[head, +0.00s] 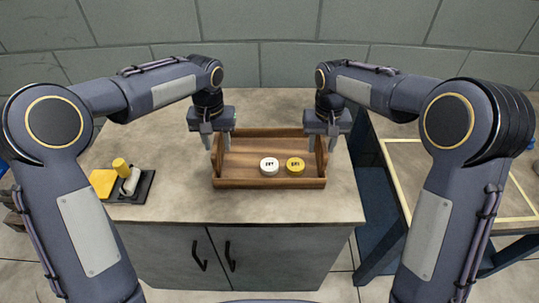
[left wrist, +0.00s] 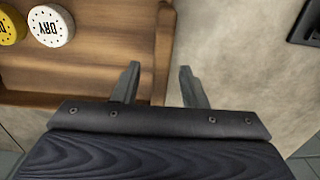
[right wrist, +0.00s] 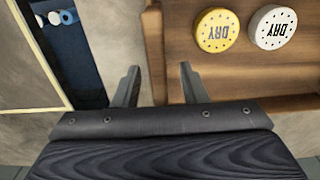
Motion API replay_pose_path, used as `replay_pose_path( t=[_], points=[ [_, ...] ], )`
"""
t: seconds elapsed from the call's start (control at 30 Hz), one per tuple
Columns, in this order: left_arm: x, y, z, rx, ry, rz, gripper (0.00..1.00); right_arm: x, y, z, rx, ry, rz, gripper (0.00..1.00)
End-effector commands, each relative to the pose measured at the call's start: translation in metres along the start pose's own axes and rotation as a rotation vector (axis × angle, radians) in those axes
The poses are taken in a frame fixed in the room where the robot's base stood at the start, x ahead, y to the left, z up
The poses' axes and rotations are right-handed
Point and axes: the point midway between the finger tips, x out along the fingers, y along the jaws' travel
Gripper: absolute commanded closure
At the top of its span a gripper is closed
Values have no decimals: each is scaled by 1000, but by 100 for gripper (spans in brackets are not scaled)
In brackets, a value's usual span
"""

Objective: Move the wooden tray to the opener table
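The wooden tray (head: 268,183) rests on the stone-topped cabinet, holding a white puck (head: 269,166) and a yellow puck (head: 295,166). Both read "DRY" in the right wrist view. My left gripper (head: 217,143) is open at the tray's left end, its fingers on either side of the left wall (left wrist: 162,60). My right gripper (head: 322,144) is open at the right end, its fingers on either side of the right wall (right wrist: 154,50). Gaps show between the fingers and both walls. A table with a yellow-outlined top (head: 455,175) stands at the right; no label shows that it is the opener table.
A small black tray (head: 146,186) with a yellow block (head: 103,182), a yellow cylinder and a grey-white piece lies left on the cabinet top (head: 270,212). A gap separates the cabinet from the right-hand table. A block wall stands behind. The counter before the wooden tray is clear.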

Motion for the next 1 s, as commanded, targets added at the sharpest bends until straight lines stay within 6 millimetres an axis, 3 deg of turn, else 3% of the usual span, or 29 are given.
replay_pose_path(
  t=[0.13,0.43,0.73,1.0],
  points=[
    [11,0,0,0,-2,0,61,10,0,0,0,0,0,61],
    [13,0,0,0,0,1,61,12,0,0,0,1,0,61],
    [12,0,0,0,0,1,98,12,0,0,0,1,0,98],
    [12,0,0,0,0,1,100,12,0,0,-1,1,0,100]
  ],
)
